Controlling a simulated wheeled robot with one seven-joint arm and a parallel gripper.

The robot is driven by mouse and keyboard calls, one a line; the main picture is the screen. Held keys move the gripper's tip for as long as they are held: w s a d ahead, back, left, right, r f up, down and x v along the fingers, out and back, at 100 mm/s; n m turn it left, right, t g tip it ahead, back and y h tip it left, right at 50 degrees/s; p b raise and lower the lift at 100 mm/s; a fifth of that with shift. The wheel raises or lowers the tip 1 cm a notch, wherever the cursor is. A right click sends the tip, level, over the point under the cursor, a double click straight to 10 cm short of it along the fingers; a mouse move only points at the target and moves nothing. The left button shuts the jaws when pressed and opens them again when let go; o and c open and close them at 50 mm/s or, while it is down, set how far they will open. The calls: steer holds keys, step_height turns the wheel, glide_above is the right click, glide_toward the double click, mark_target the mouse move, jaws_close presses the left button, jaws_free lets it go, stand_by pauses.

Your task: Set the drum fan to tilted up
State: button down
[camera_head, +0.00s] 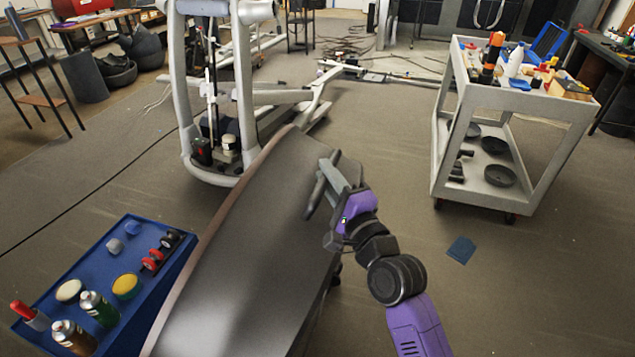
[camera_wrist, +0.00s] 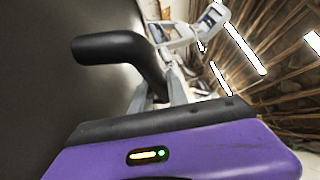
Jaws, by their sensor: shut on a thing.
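The drum fan (camera_head: 255,235) is the large dark grey curved body in the middle of the head view, with a thin brownish rim along its left edge. Its smooth dark side fills the left of the wrist view (camera_wrist: 40,110). A black bent handle (camera_wrist: 115,48) stands off that side; it also shows in the head view (camera_head: 313,198). My gripper (camera_head: 330,180) is at the fan's right side, shut on the handle. The fingers' exact contact is partly hidden. The fan's front face and grille are out of sight, so I cannot read its tilt.
A blue-topped cart (camera_head: 75,265) with cans and small wheels stands close at left. A grey exercise-machine-like frame (camera_head: 245,85) stands behind the fan. A grey trolley (camera_head: 525,100) with tools stands at right. A blue pad (camera_head: 461,249) lies on open floor.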

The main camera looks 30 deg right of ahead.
steer(key=shift+s+d+f+b, duration=0.8)
steer(key=shift+f+b, duration=0.05)
steer(key=shift+b, duration=0.2)
steer(key=shift+d, duration=0.1)
steer(key=c, duration=1.3)
jaws_free()
steer(key=shift+r, duration=0.1)
steer(key=shift+r, duration=0.15)
steer(key=s+f+b, duration=0.1)
steer(key=s, duration=0.6)
steer(key=shift+s+a+f, duration=0.25)
steer(key=shift+s+a, duration=0.05)
steer(key=shift+s, duration=0.05)
